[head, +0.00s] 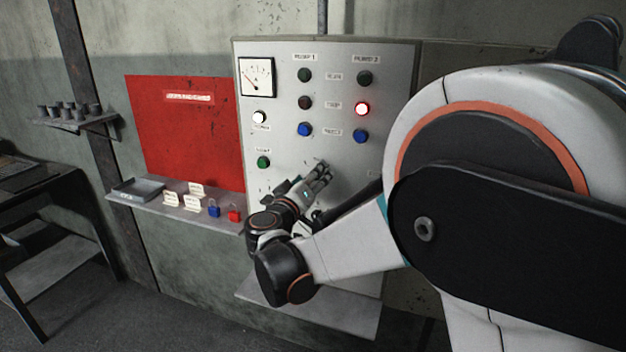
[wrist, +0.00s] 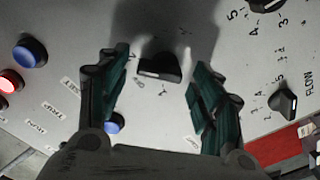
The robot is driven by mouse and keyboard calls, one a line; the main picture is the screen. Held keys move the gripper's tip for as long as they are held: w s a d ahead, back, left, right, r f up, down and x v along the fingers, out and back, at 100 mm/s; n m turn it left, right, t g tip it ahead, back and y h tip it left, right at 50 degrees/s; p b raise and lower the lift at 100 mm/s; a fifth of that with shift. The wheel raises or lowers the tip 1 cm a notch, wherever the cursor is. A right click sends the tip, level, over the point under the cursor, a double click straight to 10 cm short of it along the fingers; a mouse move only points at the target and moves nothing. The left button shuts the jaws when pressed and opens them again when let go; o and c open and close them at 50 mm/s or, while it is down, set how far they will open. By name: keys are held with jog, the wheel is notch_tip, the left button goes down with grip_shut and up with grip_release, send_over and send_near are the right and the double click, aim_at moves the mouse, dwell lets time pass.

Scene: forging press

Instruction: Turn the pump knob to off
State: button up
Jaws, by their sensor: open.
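A black selector knob (wrist: 160,68) on the grey control panel shows in the wrist view, between my open fingers. A pale mark shows on its edge. Its small labels are too blurred to read, so I cannot tell whether it is the pump knob. My gripper (wrist: 158,80) has one finger on each side of it, with visible gaps on both sides. In the head view my gripper (head: 320,178) is at the lower middle of the panel (head: 335,75), and my arm and gripper hide the knob there.
A second black knob (wrist: 286,103) marked FLOW and part of another dial (wrist: 266,4) lie to the right in the wrist view. A lit red lamp (head: 362,109) and blue buttons (head: 305,129) are above my gripper. A shelf (head: 190,215) with padlocks stands left.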

jog(key=shift+w+d, duration=0.15)
jog(key=shift+w, duration=0.2)
jog(key=shift+c, duration=0.2)
jog(key=c, duration=1)
jog(key=n, duration=0.9)
jog(key=shift+a, duration=0.25)
jog(key=shift+n, duration=0.4)
